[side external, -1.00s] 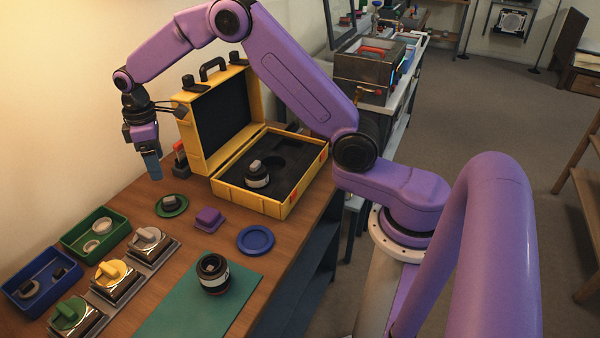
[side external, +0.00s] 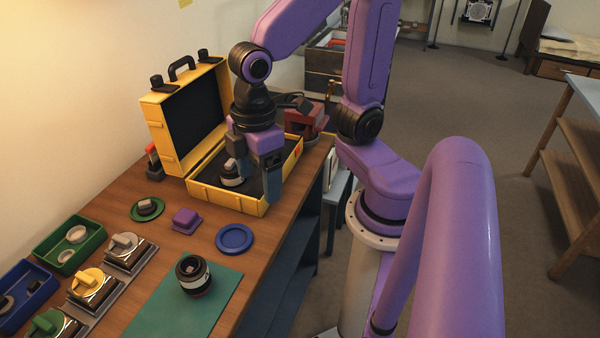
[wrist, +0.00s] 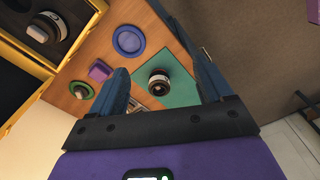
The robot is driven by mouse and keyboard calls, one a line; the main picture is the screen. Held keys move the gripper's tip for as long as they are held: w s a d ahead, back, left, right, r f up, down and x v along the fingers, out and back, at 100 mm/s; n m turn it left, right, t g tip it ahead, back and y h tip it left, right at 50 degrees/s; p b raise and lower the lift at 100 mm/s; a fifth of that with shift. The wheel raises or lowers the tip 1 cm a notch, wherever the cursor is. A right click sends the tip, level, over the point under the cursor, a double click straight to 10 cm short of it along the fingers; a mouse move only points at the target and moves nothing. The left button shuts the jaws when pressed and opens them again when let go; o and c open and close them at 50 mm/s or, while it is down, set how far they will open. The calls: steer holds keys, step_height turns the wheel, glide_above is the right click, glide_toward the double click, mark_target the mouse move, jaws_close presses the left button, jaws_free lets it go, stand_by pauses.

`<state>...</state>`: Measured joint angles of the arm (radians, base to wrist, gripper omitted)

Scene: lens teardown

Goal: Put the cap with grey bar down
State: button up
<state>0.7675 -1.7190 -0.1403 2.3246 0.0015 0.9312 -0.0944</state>
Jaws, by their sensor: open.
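A small cap with a grey bar (side external: 149,205) sits on a round green dish on the bench; its grey bar also shows in the wrist view (wrist: 82,91). Other grey-barred tops show on the lens in the yellow case (side external: 231,168) and on the nearest-to-case block of the row (side external: 125,242). I cannot tell from looks alone which one the task names. My gripper (side external: 256,190) hangs above the front of the yellow case, in front of its lens. In the wrist view its blue fingers (wrist: 160,65) are spread apart with nothing held between them.
A lens (side external: 193,275) stands upright on the green mat (side external: 222,296). A blue dish (side external: 234,238) and a purple block (side external: 185,219) lie between mat and case. The open yellow case (side external: 215,199) stands behind. Green (side external: 66,268) and blue trays are at left.

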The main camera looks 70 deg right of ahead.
steer(key=s+d+f, duration=0.1)
steer(key=s+d, duration=0.2)
steer(key=s, duration=0.3)
steer(key=shift+s+d+n, duration=0.2)
steer(key=shift+d+n, duration=0.1)
steer(key=shift+d, duration=0.1)
stand_by(0.8)
